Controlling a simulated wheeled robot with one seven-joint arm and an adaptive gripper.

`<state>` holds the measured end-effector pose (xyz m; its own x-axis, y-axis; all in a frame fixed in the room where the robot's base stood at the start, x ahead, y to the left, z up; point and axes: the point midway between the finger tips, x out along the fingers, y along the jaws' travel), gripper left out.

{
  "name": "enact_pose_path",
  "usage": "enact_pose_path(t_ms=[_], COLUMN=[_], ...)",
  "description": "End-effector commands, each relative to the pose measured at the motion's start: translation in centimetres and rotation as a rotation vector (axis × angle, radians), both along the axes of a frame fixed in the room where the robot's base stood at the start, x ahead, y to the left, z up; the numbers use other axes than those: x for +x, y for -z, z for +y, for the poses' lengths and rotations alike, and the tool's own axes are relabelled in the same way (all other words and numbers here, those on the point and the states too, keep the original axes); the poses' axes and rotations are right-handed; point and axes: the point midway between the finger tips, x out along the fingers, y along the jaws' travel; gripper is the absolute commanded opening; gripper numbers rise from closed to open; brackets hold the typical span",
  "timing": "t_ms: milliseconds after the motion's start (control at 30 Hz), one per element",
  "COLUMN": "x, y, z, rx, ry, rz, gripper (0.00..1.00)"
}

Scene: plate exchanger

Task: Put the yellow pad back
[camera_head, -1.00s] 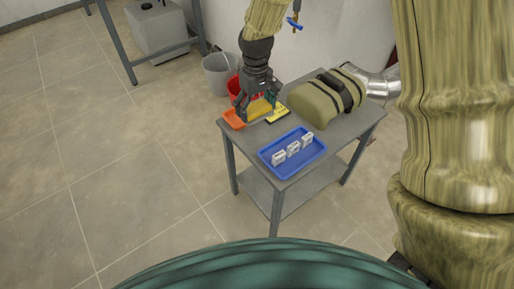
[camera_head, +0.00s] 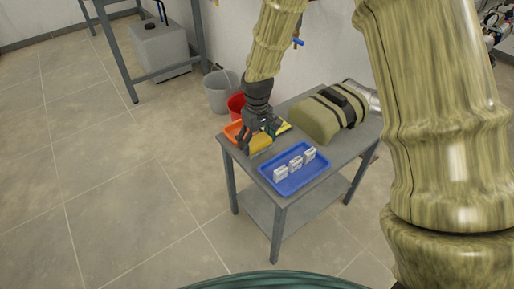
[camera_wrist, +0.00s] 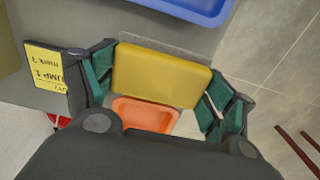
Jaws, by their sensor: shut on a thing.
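The yellow pad (camera_head: 261,142) is held between the fingers of my gripper (camera_head: 260,136), above the table's left side. In the wrist view the pad (camera_wrist: 160,75) spans the gap between the two green-padded fingers of my gripper (camera_wrist: 158,90). The orange tray (camera_head: 233,131) lies on the table behind the gripper. In the wrist view the tray (camera_wrist: 145,114) shows partly beyond the pad, and what I see of its inside is bare. Whether the pad touches the table is hard to tell.
A blue tray (camera_head: 317,173) with three small white blocks stands at the table's front. A yellow label card (camera_wrist: 45,68) lies beside the gripper. A strapped olive bundle (camera_head: 316,120) fills the back right.

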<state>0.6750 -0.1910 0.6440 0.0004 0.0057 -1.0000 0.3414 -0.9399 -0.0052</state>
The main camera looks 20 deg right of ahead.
Motion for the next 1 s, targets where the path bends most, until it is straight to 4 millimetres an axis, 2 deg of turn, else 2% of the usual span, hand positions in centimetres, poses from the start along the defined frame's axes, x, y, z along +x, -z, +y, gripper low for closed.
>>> enact_pose_path(t_ms=[200,600,633,700,1000], x=[-0.1,0.0,0.0,0.0,0.0], y=[2.8,3.2,3.2,3.2,3.2], z=[0.0,0.0,0.0,0.0,0.0], rx=[0.000,0.000,0.000,0.000,0.000], ry=[0.000,0.000,0.000,0.000,0.000], rz=[0.003,0.001,0.000,0.000,0.001], gripper=[0.61,0.61,0.87,1.00,1.00])
